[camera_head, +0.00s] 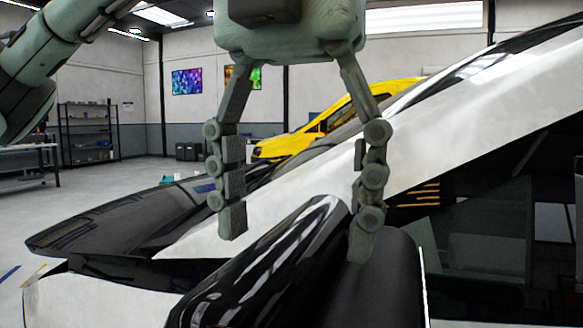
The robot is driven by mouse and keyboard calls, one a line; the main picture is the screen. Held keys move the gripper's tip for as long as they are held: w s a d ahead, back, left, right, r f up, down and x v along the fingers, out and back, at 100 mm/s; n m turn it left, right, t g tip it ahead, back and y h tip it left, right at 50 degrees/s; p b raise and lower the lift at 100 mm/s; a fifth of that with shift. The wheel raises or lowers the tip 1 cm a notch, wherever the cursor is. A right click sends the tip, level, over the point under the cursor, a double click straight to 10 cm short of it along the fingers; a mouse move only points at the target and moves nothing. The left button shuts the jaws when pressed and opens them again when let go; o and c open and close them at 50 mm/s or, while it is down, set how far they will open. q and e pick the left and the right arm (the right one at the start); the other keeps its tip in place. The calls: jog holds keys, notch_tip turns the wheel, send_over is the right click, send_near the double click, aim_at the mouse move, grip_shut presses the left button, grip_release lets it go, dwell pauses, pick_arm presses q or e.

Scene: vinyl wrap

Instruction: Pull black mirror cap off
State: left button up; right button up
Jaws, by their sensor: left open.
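The black mirror cap (262,268) is glossy and rounded, at the bottom centre of the head view on the side of a white car. A matte black part of the mirror (378,288) lies right beside it. My left gripper (298,230) comes down from above with its fingers spread wide. One finger is on the left of the cap. The other fingertip is on the right, by the gap between the cap and the matte part. I cannot tell whether either finger touches. The lower end of the mirror is cut off by the frame. My right gripper is out of view.
The white car's body (300,200) and its dark side window (480,235) are close behind and to the right. Its black hood (120,215) extends left. A yellow car (340,120), a shelf (88,130) and a table (35,150) stand farther back. Open floor lies at the left.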

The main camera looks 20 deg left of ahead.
pick_arm(q)
jog(key=c, duration=1.4)
jog(key=shift+a, duration=0.65)
jog(key=shift+w+a, duration=0.15)
jog(key=shift+a, duration=3.3)
jog(key=shift+r, duration=0.1)
